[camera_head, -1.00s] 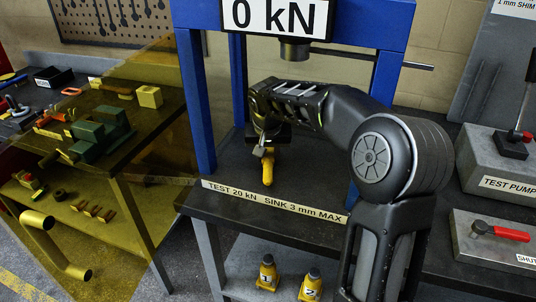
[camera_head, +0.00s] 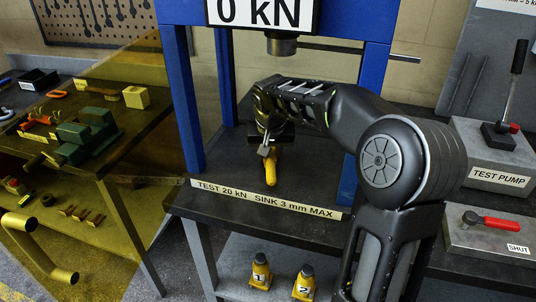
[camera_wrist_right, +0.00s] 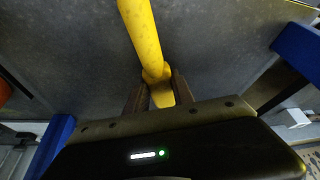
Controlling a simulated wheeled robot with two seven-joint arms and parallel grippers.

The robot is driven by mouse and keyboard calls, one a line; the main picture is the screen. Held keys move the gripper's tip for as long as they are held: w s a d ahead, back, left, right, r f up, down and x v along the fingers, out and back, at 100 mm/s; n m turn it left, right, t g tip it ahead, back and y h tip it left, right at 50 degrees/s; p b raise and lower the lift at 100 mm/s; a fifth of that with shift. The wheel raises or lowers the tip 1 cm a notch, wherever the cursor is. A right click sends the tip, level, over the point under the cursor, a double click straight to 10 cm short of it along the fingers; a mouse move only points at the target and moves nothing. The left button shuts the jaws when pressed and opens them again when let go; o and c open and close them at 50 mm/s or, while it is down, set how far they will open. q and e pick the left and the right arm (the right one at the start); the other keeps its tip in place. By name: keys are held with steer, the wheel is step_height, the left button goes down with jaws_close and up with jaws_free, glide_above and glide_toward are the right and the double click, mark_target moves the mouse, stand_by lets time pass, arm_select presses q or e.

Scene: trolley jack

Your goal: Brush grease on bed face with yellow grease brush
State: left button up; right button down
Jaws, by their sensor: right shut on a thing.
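My right gripper (camera_head: 268,148) is over the dark press bed (camera_head: 315,188), between the blue posts. It is shut on the yellow grease brush (camera_head: 270,170), whose yellow part hangs below the fingers in the head view. In the right wrist view the gripper (camera_wrist_right: 152,92) has its two fingers on either side of the yellow brush (camera_wrist_right: 143,35), with a grey, speckled surface (camera_wrist_right: 70,55) behind it. I cannot make out the bristles, or whether the brush touches the bed. My left gripper is not in view.
Blue press posts (camera_head: 183,105) stand on both sides, with a ram (camera_head: 281,45) above. A test pump (camera_head: 493,155) is on the right. A cluttered bench (camera_head: 105,165) is on the left.

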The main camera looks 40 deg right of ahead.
mark_target(295, 167)
steer(key=shift+s+d+f+b, duration=0.1)
steer(key=shift+s+d+b, duration=0.25)
steer(key=shift+s+d, duration=0.65)
steer(key=shift+s, duration=0.45)
steer(key=shift+s+d+f+b, duration=0.1)
steer(key=shift+s+d+b, duration=0.2)
steer(key=shift+s+d, duration=0.35)
steer(key=shift+s+d+b, duration=0.25)
steer(key=shift+s+d, duration=0.1)
steer(key=shift+s, duration=0.55)
steer(key=shift+d, duration=0.1)
